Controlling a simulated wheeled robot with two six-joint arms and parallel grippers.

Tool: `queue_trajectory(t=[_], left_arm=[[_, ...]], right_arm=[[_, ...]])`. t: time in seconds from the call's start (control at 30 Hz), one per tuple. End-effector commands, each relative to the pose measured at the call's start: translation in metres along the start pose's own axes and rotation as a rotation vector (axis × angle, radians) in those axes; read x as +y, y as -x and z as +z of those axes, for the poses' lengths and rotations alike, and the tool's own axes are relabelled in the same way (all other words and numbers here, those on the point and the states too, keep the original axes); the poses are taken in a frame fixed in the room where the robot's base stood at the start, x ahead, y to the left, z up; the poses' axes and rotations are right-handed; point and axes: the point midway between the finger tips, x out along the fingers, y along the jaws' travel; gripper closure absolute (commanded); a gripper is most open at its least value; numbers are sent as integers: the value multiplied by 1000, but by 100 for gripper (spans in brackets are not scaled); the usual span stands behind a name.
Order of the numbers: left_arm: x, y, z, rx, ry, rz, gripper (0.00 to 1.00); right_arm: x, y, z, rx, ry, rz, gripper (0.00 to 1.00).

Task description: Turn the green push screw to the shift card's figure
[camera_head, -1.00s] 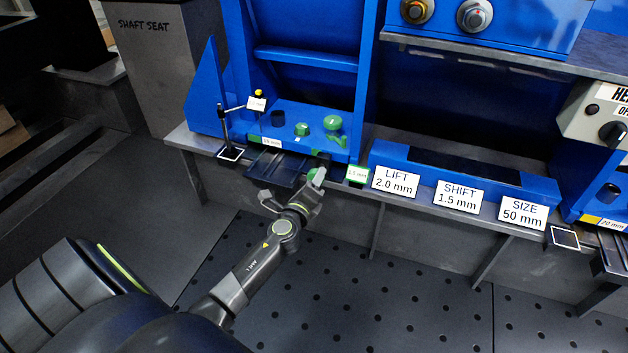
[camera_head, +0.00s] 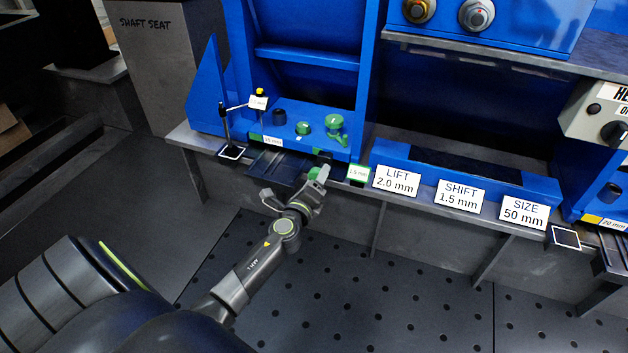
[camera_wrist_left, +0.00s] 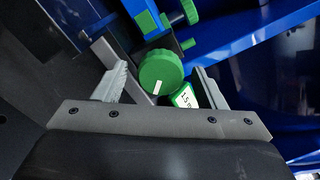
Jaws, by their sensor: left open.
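The green push screw (camera_wrist_left: 160,72) shows in the left wrist view as a round green knob with a white mark on its face, pointing down toward the camera. In the head view it is a small green patch (camera_head: 313,173), mostly hidden by my gripper. My left gripper (camera_head: 296,185) is open at the shelf's front edge. In the left wrist view its fingers stand on either side of the knob, with visible gaps; contact cannot be told. A green-edged tag (camera_head: 358,174) beside it reads 1.5 mm. The shift card (camera_head: 459,195) reads SHIFT 1.5 mm.
Cards for LIFT 2.0 mm (camera_head: 396,181) and SIZE 50 mm (camera_head: 523,212) flank the shift card. Two more green knobs (camera_head: 303,129) (camera_head: 334,122) are on the blue block behind. A thin stand (camera_head: 225,125) is at its left. The perforated floor in front is clear.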

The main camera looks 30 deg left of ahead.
Motion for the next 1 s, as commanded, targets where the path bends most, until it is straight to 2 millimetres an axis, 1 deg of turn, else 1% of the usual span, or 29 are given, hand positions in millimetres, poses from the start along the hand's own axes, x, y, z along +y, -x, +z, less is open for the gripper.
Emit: queue_trajectory(t=[0.13, 0.23, 0.43, 0.8, 0.9, 1.0], left_arm=[[0, 7, 0, 0, 0, 1, 35], [0, 20, 0, 1, 0, 2, 35], [0, 62, 0, 1, 1, 3, 35], [2, 138, -1, 1, 1, 2, 35], [2, 153, -2, 1, 1, 2, 35], [2, 164, -1, 1, 0, 2, 35]], right_arm=[[0, -2, 0, 0, 1, 6, 62], [1, -5, 0, 0, -2, 7, 62], [0, -8, 0, -1, -11, -5, 62], [0, -2, -1, -5, -10, -17, 62], [0, 1, 0, -6, -6, -14, 62], [0, 2, 0, -4, -1, -9, 62]])
